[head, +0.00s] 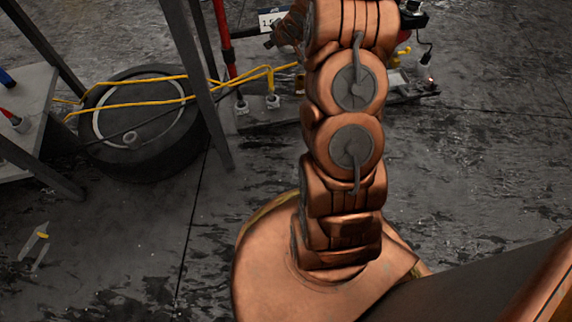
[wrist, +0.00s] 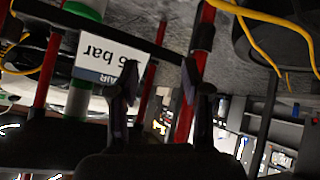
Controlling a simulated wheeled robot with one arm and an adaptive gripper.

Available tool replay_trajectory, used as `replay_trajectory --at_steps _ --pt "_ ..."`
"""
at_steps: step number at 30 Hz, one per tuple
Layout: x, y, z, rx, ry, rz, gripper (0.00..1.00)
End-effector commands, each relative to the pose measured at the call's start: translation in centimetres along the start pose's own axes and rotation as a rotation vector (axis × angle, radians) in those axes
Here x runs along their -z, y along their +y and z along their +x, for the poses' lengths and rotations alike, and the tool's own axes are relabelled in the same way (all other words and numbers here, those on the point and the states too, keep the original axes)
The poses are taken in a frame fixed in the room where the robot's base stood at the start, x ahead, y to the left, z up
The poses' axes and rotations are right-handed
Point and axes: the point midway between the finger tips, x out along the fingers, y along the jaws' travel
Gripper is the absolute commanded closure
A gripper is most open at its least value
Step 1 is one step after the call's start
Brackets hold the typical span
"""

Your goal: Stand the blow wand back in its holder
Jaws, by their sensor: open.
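My gripper (wrist: 160,85) is open, with its two dark fingers apart in the wrist view. In the head view it shows only in part at the top (head: 268,42), beside a small white sign. A long red rod (head: 223,45) stands steeply to its left, its foot at a grey socket (head: 241,106). In the wrist view a red rod (wrist: 184,122) with dark fittings runs behind the right finger. I cannot tell whether it lies between the fingers or beyond them, nor for certain which rod is the blow wand.
The white "bar" sign (wrist: 108,58) is close to the left finger. Yellow hoses (head: 160,98) run past a black tyre (head: 140,140) to the stand's base. A grey bench (head: 30,100) stands at left. A small yellow-and-grey tool (head: 42,236) lies on the floor.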

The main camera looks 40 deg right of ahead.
Motion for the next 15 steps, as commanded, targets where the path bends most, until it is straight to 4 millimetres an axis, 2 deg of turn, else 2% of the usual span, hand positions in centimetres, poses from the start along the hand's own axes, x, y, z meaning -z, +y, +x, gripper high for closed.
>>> replay_trajectory --at_steps 1,5,11,15 --pt "0.8 -0.6 -1.4 -0.009 -0.029 -0.001 0.52" --pt "1.1 -2.5 -4.6 -0.023 -0.124 0.011 0.52" --pt "0.4 -5.9 -10.3 -0.031 -0.279 0.04 0.52" --pt "-0.6 -8.8 -14.8 -0.022 -0.386 0.059 0.52"
